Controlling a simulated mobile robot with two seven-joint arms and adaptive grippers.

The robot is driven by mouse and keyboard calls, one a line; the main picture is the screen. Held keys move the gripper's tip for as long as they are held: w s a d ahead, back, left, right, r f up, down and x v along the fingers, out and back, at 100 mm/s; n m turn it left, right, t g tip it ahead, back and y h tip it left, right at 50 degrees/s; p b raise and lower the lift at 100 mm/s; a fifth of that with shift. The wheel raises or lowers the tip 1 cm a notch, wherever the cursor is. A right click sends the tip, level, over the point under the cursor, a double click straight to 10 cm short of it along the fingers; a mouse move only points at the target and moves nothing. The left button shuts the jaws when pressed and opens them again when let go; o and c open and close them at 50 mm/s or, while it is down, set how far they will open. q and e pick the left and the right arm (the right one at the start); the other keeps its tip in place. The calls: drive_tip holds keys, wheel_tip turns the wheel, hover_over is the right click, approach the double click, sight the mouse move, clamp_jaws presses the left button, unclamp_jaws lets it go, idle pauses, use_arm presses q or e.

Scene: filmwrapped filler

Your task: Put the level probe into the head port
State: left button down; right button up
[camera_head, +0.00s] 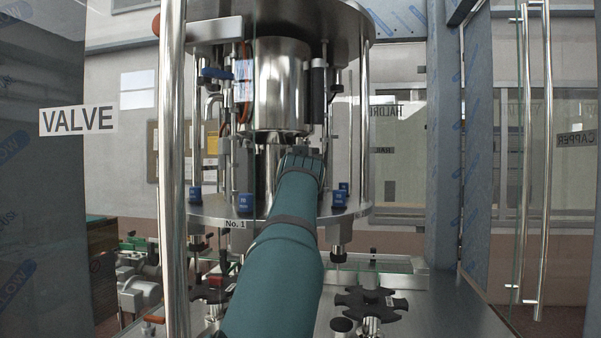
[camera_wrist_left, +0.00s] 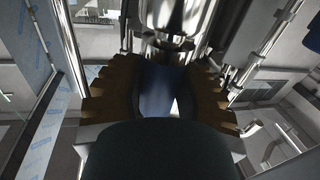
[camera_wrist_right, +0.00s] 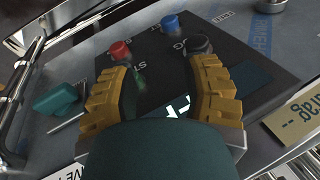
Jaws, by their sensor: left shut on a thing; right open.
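My left arm reaches up the middle of the head view to the filler, its gripper (camera_head: 304,153) just below the steel tank (camera_head: 281,82). In the left wrist view the yellow-brown fingers of the left gripper (camera_wrist_left: 160,95) are shut on a dark blue thing (camera_wrist_left: 158,88), which seems to be the level probe. Its far end is hidden or too dark to tell, and steel filler parts (camera_wrist_left: 175,20) lie just beyond it. I cannot make out the head port. My right gripper (camera_wrist_right: 165,82) is open and empty over a dark control box (camera_wrist_right: 235,62).
The control box carries a red button (camera_wrist_right: 120,50), a blue button (camera_wrist_right: 170,22) and a black knob (camera_wrist_right: 198,44). A steel post (camera_head: 172,170) stands left of my arm. Blue clamps (camera_head: 245,202) sit on the filler's lower plate; a black star wheel (camera_head: 371,303) lies below right.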

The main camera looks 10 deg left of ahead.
use_arm(q)
drive_tip(key=shift+f, duration=0.2)
idle(0.7)
drive_tip(key=c, duration=0.6)
unclamp_jaws()
drive_tip(key=shift+s, duration=0.1)
drive_tip(key=s+d, duration=0.2)
drive_tip(key=s, duration=0.9)
drive_tip(key=shift+s+d, duration=0.2)
drive_tip(key=shift+s, duration=0.1)
